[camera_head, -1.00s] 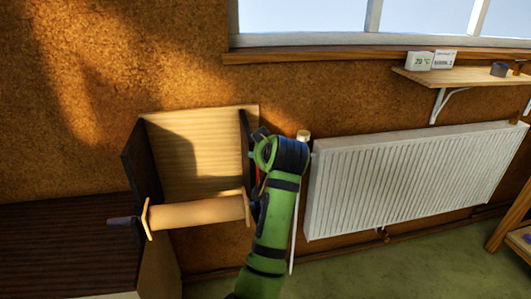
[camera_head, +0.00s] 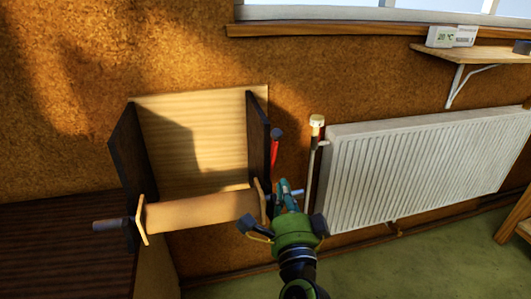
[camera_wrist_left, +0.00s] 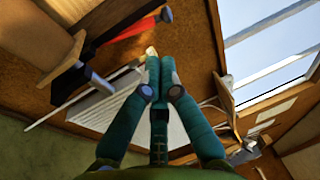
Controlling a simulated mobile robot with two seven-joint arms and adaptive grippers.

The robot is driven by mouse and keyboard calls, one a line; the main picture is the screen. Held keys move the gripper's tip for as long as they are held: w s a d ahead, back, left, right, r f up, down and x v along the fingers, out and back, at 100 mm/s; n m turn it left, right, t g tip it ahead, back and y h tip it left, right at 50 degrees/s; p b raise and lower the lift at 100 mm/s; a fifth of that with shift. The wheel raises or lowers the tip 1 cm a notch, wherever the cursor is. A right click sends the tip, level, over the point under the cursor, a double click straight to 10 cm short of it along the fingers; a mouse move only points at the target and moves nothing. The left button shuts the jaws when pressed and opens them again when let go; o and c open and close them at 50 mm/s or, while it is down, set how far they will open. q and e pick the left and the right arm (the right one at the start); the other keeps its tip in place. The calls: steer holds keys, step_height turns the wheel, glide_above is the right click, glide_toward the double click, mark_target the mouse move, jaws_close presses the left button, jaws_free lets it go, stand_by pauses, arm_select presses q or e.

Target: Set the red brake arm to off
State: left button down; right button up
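The red brake arm (camera_head: 274,152) with a dark knob stands nearly upright at the outer side of the right dark side panel (camera_head: 258,140). Its lower end is hidden behind the panel and roller end. In the left wrist view the red arm (camera_wrist_left: 128,32) and its dark knob (camera_wrist_left: 166,15) are at upper left, clear of my fingers. My left gripper (camera_head: 284,186) is below the brake arm, near the roller's right end, not touching the arm. In the wrist view its fingertips (camera_wrist_left: 159,62) are together with nothing seen between them. My right gripper is out of view.
A tan roller (camera_head: 200,212) spans the dark side panels, with a grey shaft end (camera_head: 108,225) at left. A white radiator (camera_head: 420,165) and its valve (camera_head: 316,125) stand close on the right. A shelf (camera_head: 480,56) is above the radiator. Green floor is open below.

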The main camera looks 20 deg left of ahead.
arm_select(q)
steer(key=p, duration=0.5)
glide_toward(277, 139)
steer(key=x, duration=0.2)
steer(key=r+x, duration=0.1)
steer(key=x, duration=0.2)
steer(key=shift+s, duration=0.1)
steer(key=shift+w+a, duration=0.25)
steer(key=shift+w, duration=0.35)
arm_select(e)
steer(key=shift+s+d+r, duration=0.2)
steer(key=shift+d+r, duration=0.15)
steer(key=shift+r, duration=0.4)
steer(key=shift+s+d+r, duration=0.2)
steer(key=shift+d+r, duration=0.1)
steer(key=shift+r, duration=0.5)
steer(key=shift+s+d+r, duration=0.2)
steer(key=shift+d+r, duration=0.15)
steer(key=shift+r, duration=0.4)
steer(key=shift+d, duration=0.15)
